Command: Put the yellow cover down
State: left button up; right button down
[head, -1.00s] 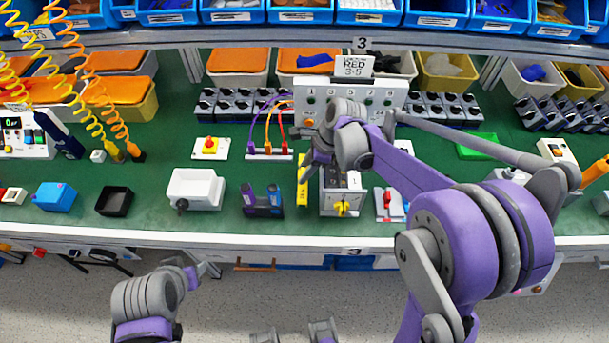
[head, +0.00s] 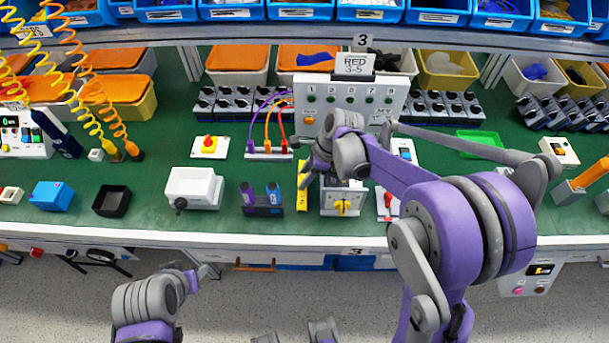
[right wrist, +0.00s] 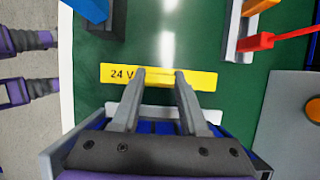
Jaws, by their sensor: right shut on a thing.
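The yellow cover (head: 302,192) is a narrow strip left of the rotary switch box in the head view. In the right wrist view the cover (right wrist: 157,77) shows "24 V" and lies across the fingertips over green bench top. My right gripper (right wrist: 160,76) is shut on its middle; in the head view the gripper (head: 308,172) partly hides it. I cannot tell whether the cover touches the bench. The switch box (head: 328,203) has a yellow knob (head: 343,207) at its front. My left gripper (head: 203,272) is low at the left, off the bench; its fingers are unclear.
A purple-and-dark holder (head: 262,200) stands close left of the cover. A terminal strip (head: 268,154) with coloured leads and a grey panel (head: 388,98) are behind. A red-lever switch (head: 387,205) is right of the switch box. Bare green bench (head: 150,180) lies farther left.

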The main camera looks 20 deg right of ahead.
jog(key=shift+c, duration=2.1)
grip_release()
jog(key=shift+f, duration=0.1)
jog(key=shift+r+p, duration=0.4)
jog(key=shift+r, duration=0.1)
jog(key=v, duration=1.2)
jog(key=s+n, duration=0.2)
jog(key=s+n+h, duration=0.1)
jog(key=s, duration=0.1)
jog(key=s+n+t+p, duration=0.1)
jog(key=s+n, duration=0.1)
jog(key=shift+a+r+n, duration=0.3)
jog(key=shift+a+r, duration=0.05)
jog(key=s+d+f+n+t+h, duration=0.1)
jog(key=s+f+n+t+h, duration=0.2)
jog(key=s+n, duration=1)
jog(key=f+n, duration=0.1)
jog(key=n, duration=0.1)
jog(key=shift+s+f+n, duration=0.2)
jog(key=shift+f+n, duration=0.05)
jog(key=shift+n, duration=0.05)
